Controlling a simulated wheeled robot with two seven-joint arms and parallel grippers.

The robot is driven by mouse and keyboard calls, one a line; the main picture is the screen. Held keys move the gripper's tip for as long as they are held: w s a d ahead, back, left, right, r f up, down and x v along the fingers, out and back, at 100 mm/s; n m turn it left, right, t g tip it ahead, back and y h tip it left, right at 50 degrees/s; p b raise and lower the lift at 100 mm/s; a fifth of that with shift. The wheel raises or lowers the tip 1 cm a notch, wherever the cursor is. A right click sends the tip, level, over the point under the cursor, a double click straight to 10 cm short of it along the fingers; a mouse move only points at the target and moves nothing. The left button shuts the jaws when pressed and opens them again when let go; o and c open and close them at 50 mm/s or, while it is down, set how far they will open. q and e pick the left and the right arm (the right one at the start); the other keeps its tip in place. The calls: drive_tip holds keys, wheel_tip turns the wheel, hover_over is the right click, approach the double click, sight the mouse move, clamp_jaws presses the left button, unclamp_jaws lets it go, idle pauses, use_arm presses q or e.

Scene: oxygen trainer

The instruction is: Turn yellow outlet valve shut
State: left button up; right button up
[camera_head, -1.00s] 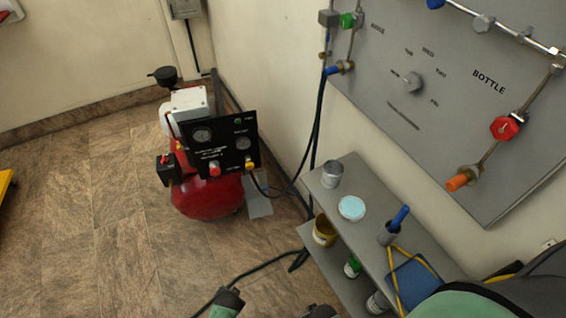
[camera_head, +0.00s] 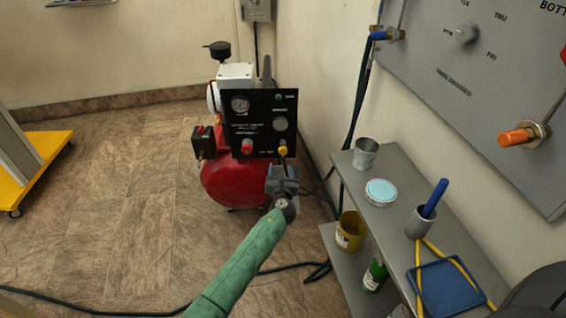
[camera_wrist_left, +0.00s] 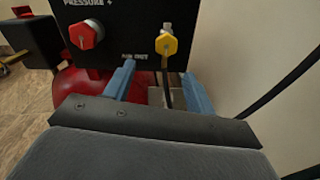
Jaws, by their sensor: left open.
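The yellow outlet valve (camera_head: 283,150) is a small knob at the lower right of the black panel (camera_head: 262,110) on the red compressor (camera_head: 228,182). It shows larger in the left wrist view (camera_wrist_left: 166,45), beyond the fingertips and near the right finger. My left gripper (camera_head: 283,168) is just below the valve in the head view. In the left wrist view its two blue fingers (camera_wrist_left: 158,78) are apart, with nothing held between them. A dark hose runs down from the valve between the fingers. My right gripper is not in view.
A red knob (camera_head: 247,146) sits left of the yellow valve on the panel. A grey shelf (camera_head: 400,185) with cans and tools stands to the right. A dark hose (camera_head: 290,267) crosses the floor. The tiled floor at left is mostly clear.

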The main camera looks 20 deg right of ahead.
sight(283, 152)
use_arm(q)
drive_tip(key=shift+m, duration=0.5)
drive_tip(key=shift+d+r+b+x, duration=0.15)
drive_tip(key=shift+r+b+x, duration=0.05)
drive_tip(key=shift+x, duration=1.2)
drive_tip(key=shift+d+r+b+x, duration=0.2)
drive_tip(key=shift+b+x, duration=0.05)
drive_tip(key=shift+x, duration=1.15)
drive_tip(key=shift+d+r+b+x, duration=0.15)
drive_tip(key=shift+r+b+x, duration=0.05)
drive_tip(key=shift+x, duration=1.15)
drive_tip(key=shift+s, duration=0.1)
drive_tip(key=c, duration=1)
